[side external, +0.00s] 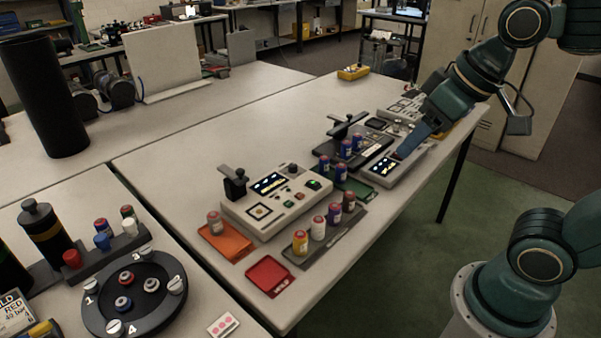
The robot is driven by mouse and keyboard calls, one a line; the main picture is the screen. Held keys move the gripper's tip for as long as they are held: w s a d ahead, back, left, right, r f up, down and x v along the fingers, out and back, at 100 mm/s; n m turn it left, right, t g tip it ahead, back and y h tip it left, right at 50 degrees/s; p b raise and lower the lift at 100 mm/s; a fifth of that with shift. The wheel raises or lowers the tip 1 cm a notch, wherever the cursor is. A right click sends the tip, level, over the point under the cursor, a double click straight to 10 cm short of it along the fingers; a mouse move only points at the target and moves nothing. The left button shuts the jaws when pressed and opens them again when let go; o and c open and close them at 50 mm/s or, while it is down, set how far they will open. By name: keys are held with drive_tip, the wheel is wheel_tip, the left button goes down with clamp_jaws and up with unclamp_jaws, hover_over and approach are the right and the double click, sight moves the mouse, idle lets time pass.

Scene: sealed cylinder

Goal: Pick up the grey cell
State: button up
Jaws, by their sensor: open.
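A greyish cell (214,222) with a reddish top stands upright on the orange tray (238,246), left of the large test device. A whitish cell (318,228) stands in the dark rack (322,250) in front of that device, beside a yellow cell (300,242), a dark blue cell (334,213) and a brown cell (349,201). At this size I cannot be sure which one is the grey cell. My gripper (402,151) is open, at the far right end of the table over the second device, well away from these cells. Its fingers show only edge-on, with nothing visible between them.
The large test device (280,203) has a black lever at its left. Several blue cells (345,149) stand near the green tray (356,188). A red tray (270,276) lies at the front edge. A round black carousel (135,297) is at lower left. The table's middle left is clear.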

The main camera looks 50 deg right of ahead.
drive_tip(key=w+a, duration=0.3)
drive_tip(key=w, duration=0.9)
drive_tip(key=n+g, duration=0.2)
hover_over(213, 214)
drive_tip(key=s, duration=0.3)
wheel_tip(213, 214, down, 18)
drive_tip(key=shift+d+f+y, duration=0.15)
drive_tip(key=shift+d+y, duration=0.15)
drive_tip(key=shift+x, duration=4.3)
drive_tip(key=shift+s+f, duration=0.1)
drive_tip(key=shift+f, duration=0.05)
